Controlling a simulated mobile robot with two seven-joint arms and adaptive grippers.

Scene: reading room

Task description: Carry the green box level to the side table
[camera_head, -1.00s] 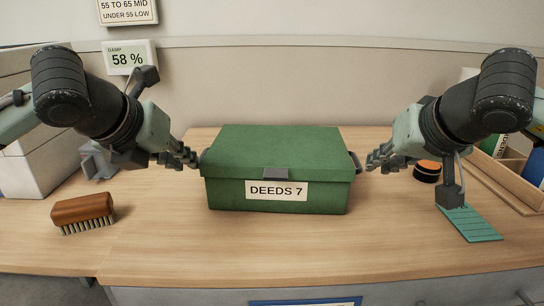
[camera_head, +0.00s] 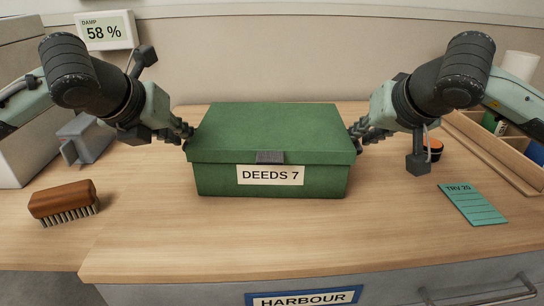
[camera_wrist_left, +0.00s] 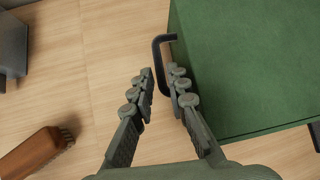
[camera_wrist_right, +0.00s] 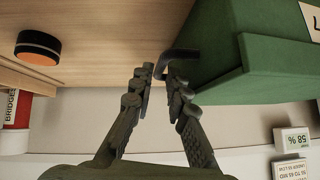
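The green box (camera_head: 270,135), labelled DEEDS 7, sits level and closed on the wooden desk. My left gripper (camera_head: 188,133) is at its left end. In the left wrist view the left gripper (camera_wrist_left: 161,73) is open, with the dark left handle (camera_wrist_left: 158,56) between its fingertips. My right gripper (camera_head: 355,133) is at the box's right end. In the right wrist view the right gripper (camera_wrist_right: 159,74) is open, with the dark right handle (camera_wrist_right: 178,54) reaching between its fingertips. In the head view both handles are mostly hidden by the grippers. I cannot make out a separate side table.
A wooden brush (camera_head: 63,202) lies at the left, near a grey holder (camera_head: 83,138). A teal card (camera_head: 473,204) lies at the right, with an orange-topped round tin (camera_head: 432,149) behind it and a wooden tray (camera_head: 490,150) beyond. The desk (camera_head: 250,240) before the box is clear.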

